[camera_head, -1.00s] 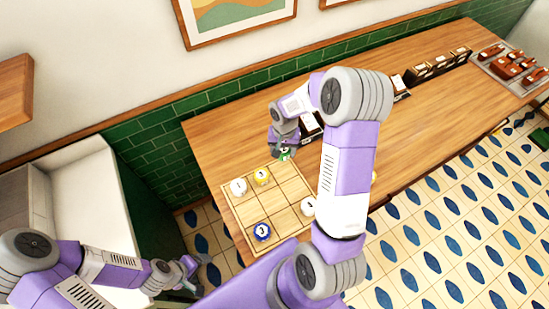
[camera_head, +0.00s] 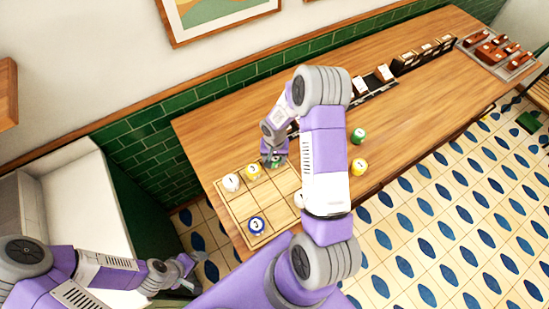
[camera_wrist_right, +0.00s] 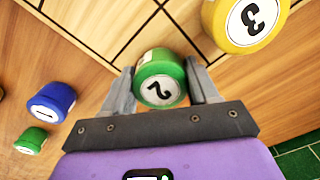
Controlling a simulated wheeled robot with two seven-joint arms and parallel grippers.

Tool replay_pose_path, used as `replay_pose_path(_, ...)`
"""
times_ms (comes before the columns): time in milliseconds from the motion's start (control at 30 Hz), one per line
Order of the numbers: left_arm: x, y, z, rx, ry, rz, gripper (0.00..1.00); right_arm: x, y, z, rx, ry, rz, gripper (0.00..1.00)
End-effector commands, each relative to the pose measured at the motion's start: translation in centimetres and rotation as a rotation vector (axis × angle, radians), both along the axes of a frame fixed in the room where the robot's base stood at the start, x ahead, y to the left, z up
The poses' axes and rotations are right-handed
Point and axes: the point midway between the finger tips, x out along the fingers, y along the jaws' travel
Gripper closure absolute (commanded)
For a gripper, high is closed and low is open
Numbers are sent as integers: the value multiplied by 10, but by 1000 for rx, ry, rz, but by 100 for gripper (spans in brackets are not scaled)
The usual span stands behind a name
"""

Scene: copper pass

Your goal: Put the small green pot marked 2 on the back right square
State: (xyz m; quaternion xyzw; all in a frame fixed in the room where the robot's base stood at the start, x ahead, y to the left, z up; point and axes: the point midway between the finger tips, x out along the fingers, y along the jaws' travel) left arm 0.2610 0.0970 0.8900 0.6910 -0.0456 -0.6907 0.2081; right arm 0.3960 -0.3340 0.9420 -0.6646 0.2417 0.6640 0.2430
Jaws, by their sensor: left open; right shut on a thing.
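The small green pot marked 2 (camera_wrist_right: 160,78) is between the fingers of my right gripper (camera_wrist_right: 162,88), which is shut on it. In the head view the green pot (camera_head: 277,161) shows just under the right gripper (camera_head: 273,155), at the back right corner of the wooden grid board (camera_head: 271,207). I cannot tell whether it touches the board. A yellow pot marked 3 (camera_wrist_right: 248,22) stands beside it, on the back middle square. My left gripper (camera_head: 192,262) is open and empty, low at the left, away from the counter.
On the board, a white pot (camera_head: 231,183) stands back left and a blue pot (camera_head: 257,226) at the front; another white pot (camera_head: 299,200) is partly hidden by my right arm. Another green pot (camera_head: 358,136) and a yellow pot (camera_head: 359,167) stand on the counter at right.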

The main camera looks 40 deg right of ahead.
Motion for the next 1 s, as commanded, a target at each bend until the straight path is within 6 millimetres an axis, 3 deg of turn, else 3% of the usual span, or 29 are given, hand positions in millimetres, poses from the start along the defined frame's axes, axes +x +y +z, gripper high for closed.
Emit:
replay_pose_path(67,0,0,-4,0,0,0,17,0,0,-4,0,0,0,76)
replay_pose_path(100,0,0,-3,0,0,0,17,0,0,-3,0,1,0,36)
replay_pose_path(233,0,0,-3,0,0,0,17,0,0,-2,0,1,0,16)
replay_pose_path(667,0,0,2,0,0,0,17,0,0,6,-1,-2,0,16)
replay_pose_path(1000,0,0,1,0,0,0,17,1,0,76,-2,-5,-1,16)
